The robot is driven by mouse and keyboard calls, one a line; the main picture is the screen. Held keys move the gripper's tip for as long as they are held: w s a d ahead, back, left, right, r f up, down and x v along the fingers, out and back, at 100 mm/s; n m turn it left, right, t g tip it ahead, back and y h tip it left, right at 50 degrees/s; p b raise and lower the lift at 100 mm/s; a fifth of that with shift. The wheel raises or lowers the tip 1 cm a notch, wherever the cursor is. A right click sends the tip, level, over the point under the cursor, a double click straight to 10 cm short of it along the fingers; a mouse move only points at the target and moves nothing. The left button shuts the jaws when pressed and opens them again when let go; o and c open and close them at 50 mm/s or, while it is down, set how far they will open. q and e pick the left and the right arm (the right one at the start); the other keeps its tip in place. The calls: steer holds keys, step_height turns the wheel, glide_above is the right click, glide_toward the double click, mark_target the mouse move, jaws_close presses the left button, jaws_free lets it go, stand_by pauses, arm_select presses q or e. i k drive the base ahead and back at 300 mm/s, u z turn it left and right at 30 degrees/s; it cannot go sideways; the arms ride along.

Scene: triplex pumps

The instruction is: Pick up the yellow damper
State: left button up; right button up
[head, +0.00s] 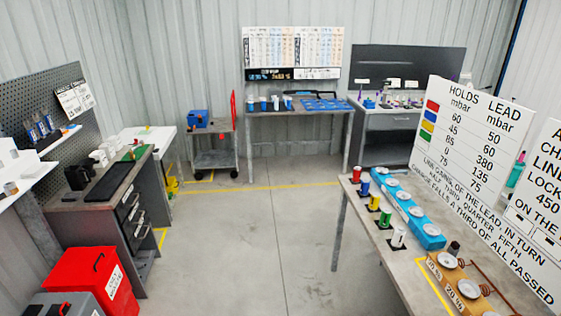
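The yellow damper (375,201) is a small upright cylinder on a dark square base, on the workbench (368,231) at the right. It stands in a row of similar cylinders, between the blue one (364,187) and the green one (386,216). Neither of my grippers shows in the head view.
A red cylinder (357,174) and a white one (398,237) end the row. A blue block with silver discs (428,236) lies beside it, and a large printed board (470,130) stands behind. The floor (265,230) left of this bench is clear. A red bin (85,277) stands front left.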

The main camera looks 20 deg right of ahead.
mark_target(375, 195)
steer(key=u, duration=0.2)
steer(key=i, duration=1.8)
steer(key=z, duration=0.9)
steer(key=i, duration=1.05)
steer(key=z, duration=1)
